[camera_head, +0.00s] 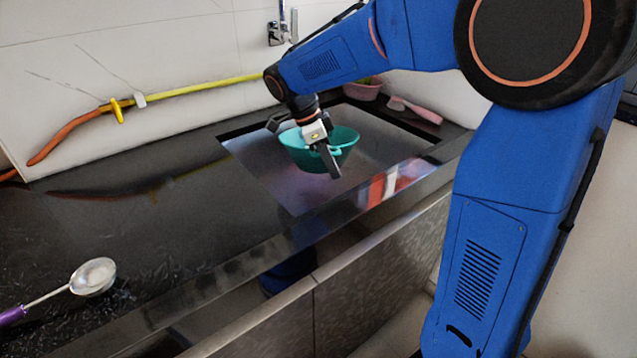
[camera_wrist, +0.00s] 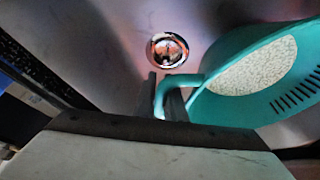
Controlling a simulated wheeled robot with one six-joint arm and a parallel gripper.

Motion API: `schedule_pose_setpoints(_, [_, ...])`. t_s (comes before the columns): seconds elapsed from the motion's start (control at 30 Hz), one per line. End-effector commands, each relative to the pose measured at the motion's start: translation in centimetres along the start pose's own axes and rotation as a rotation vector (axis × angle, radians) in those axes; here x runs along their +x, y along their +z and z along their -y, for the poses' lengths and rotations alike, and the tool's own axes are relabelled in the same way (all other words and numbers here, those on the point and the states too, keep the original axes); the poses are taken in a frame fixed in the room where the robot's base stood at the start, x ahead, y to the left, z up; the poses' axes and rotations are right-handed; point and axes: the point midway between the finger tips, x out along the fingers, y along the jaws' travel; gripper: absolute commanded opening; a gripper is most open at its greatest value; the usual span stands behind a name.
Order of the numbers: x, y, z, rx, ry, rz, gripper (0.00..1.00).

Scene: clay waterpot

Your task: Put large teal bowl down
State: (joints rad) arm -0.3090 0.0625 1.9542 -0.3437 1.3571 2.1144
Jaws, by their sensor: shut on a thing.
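The large teal bowl (camera_head: 341,141) is at the sink in the head view, partly hidden behind my gripper (camera_head: 330,160). In the wrist view the teal bowl (camera_wrist: 222,112) fills the right side, with a curved handle on its left, slots in its wall and a pale speckled patch inside. My gripper is shut on the bowl at its handle or rim; the wrist view shows its fingers (camera_wrist: 160,105) beside the handle. I cannot tell whether the bowl touches the sink bottom.
The steel sink (camera_head: 262,172) is set in a black counter (camera_head: 110,215), with a drain (camera_wrist: 167,50) in its floor. A pink basket (camera_head: 362,90) and a pink-handled brush (camera_head: 415,109) lie behind it. A yellow-orange hose (camera_head: 200,90) runs along the wall.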

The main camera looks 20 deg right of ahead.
Motion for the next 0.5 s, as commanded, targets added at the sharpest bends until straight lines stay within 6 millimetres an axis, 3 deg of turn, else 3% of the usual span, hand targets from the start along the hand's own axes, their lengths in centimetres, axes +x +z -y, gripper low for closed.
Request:
schedule_pose_setpoints(0.33, [0.9, 0.5, 0.6, 0.072, -0.177, 0.001, 0.00])
schedule_pose_setpoints(0.5, [3.4, 1.5, 0.8, 0.075, -0.182, 0.000, 0.00])
